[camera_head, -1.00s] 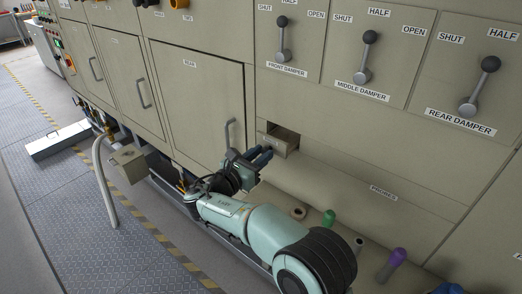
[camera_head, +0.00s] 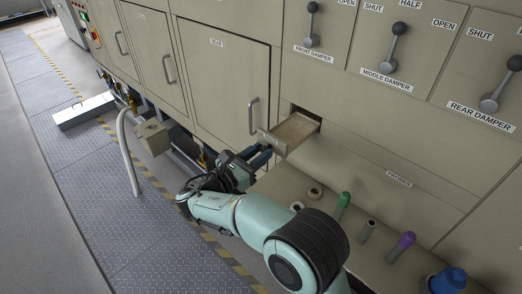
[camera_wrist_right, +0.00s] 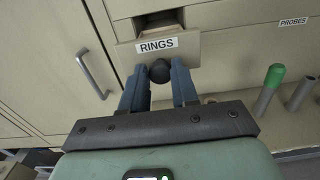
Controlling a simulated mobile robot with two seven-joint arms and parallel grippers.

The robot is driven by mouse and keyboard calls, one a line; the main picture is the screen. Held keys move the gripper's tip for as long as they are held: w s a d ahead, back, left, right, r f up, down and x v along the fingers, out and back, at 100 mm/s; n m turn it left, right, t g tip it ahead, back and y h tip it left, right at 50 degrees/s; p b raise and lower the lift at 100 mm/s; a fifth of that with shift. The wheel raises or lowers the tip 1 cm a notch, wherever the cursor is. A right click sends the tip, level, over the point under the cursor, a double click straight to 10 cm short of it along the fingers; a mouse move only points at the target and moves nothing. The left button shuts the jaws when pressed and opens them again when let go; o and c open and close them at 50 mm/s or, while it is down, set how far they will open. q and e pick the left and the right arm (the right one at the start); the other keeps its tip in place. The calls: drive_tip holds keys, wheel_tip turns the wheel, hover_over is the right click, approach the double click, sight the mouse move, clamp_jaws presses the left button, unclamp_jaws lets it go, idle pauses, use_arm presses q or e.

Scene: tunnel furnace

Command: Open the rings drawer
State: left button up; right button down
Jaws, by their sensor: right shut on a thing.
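The rings drawer (camera_head: 300,131) stands pulled out of its slot in the cabinet face, with its open inside showing. In the right wrist view its front bears the label RINGS (camera_wrist_right: 158,45), and a round dark knob (camera_wrist_right: 160,71) sits just below the label. My right gripper (camera_head: 262,154) is at the drawer front. In the right wrist view its two blue fingers (camera_wrist_right: 160,82) stand on either side of the knob, shut on it. My left gripper is not in view.
A probes drawer (camera_head: 399,180) is closed at the right. Below it, a ledge holds a green-topped probe (camera_head: 343,201), a purple-topped probe (camera_head: 406,240) and a blue object (camera_head: 448,281). A cabinet door handle (camera_head: 252,116) is close left of the drawer. Damper levers (camera_head: 394,48) are above.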

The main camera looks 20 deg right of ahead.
drive_tip(key=c, duration=0.9)
unclamp_jaws()
drive_tip(key=v, duration=1.3)
drive_tip(key=shift+s+a, duration=0.1)
drive_tip(key=shift+a, duration=0.15)
